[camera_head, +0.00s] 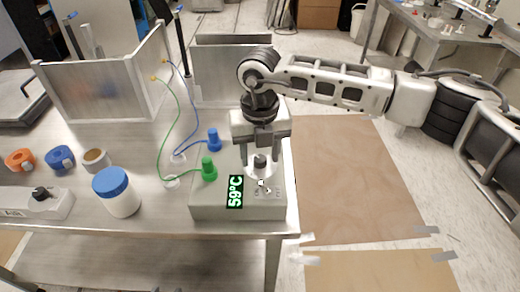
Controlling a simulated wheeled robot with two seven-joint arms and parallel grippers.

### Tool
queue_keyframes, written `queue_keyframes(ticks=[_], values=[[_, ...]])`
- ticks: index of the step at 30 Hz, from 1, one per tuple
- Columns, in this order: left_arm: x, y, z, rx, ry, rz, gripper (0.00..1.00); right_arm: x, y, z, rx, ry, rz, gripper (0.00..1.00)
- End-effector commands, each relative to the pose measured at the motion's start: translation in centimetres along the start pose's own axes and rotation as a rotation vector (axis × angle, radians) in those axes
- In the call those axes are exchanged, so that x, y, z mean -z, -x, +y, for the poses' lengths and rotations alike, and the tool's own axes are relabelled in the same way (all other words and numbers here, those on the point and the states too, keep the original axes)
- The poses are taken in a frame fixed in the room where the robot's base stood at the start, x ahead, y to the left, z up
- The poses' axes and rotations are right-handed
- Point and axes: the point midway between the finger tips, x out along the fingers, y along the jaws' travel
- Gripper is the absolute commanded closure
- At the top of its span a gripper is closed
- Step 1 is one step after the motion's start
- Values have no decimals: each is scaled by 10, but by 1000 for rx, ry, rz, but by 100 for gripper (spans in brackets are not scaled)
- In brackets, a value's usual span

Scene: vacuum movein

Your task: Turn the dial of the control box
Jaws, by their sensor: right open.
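The control box (212,204) is a grey box at the front right corner of the table, with a green lit display (235,192) reading 59°C. A dark dial (260,161) stands on its top, with small buttons or markings in front of it. My right gripper (261,165) points down over the box, open, with its fingers on either side of the dial. I cannot tell whether the fingers touch it. My left gripper is not in view.
Green (208,169) and blue (213,140) plugs with cables stand left of the gripper. A white jar with a blue lid (116,190), several rings and a small device with a black knob (42,194) lie further left. Metal panels (215,70) stand behind.

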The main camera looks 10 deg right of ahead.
Motion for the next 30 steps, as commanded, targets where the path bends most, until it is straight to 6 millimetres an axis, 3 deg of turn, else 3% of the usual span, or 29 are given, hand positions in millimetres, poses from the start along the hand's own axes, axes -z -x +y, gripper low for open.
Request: queue_keyframes(ticks=[8, 13, 23, 30], values=[[2, -2, -1, 2, 1, 4, 64, 0, -2, 0, 0, 0, -1, 51], [2, -2, -1, 2, 1, 5, 64, 0, -1, 0, -1, 1, -1, 96], [4, -4, 0, 0, 2, 15, 64, 0, -2, 0, -1, 28, -1, 96], [-5, -12, 3, -7, 5, 15, 64, -1, -4, 0, -1, 147, -4, 96]])
